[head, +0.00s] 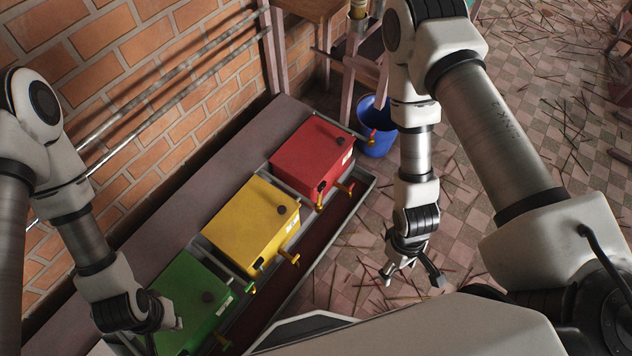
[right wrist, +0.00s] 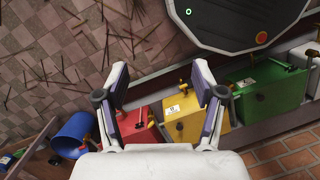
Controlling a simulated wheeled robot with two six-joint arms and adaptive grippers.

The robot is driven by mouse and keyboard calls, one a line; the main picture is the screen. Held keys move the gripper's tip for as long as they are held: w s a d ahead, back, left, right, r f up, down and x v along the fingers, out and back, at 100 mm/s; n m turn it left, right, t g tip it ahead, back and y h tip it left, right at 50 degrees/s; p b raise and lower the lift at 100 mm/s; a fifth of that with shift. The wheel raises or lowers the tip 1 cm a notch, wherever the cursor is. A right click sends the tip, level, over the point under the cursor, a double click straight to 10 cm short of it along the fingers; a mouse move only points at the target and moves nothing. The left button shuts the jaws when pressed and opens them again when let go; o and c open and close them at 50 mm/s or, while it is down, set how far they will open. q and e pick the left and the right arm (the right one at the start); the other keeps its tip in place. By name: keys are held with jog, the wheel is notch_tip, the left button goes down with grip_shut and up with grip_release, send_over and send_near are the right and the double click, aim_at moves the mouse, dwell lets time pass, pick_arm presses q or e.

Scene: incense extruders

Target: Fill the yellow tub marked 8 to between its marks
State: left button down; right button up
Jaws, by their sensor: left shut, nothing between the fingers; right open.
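The yellow tub (head: 250,226) is a box in the middle of a row, with a dark cap on top and brass taps on its front. It also shows in the right wrist view (right wrist: 187,128), with a white label whose figure is too small to read. Its inside and marks are not visible. My left gripper (head: 160,322) is shut and empty above the green tub (head: 192,300), partly hidden by its own wrist. My right gripper (head: 413,279) is open and empty, out over the floor to the right of the yellow tub, touching nothing.
The red tub (head: 312,155) stands beyond the yellow one. A dark trough (head: 318,250) runs along the tubs' fronts. A blue bucket (head: 377,145) stands past the red tub. A brick wall (head: 140,75) with pipes is behind. Thin sticks (head: 560,120) litter the tiled floor.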

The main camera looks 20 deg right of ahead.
jog(key=w+f+n+b, duration=0.4)
jog(key=w+f, duration=0.2)
jog(key=w, duration=0.1)
jog(key=n+t+b, duration=0.2)
jog(key=n+b, duration=0.4)
jog(key=b, duration=1.8)
send_over(319, 199)
notch_tip(319, 199, down, 16)
jog(key=shift+r, duration=0.15)
jog(key=shift+w, duration=0.15)
notch_tip(319, 199, down, 7)
jog(key=b, duration=0.2)
jog(key=shift+f+b, duration=0.2)
jog(key=shift+b, duration=0.2)
jog(key=c, duration=1.1)
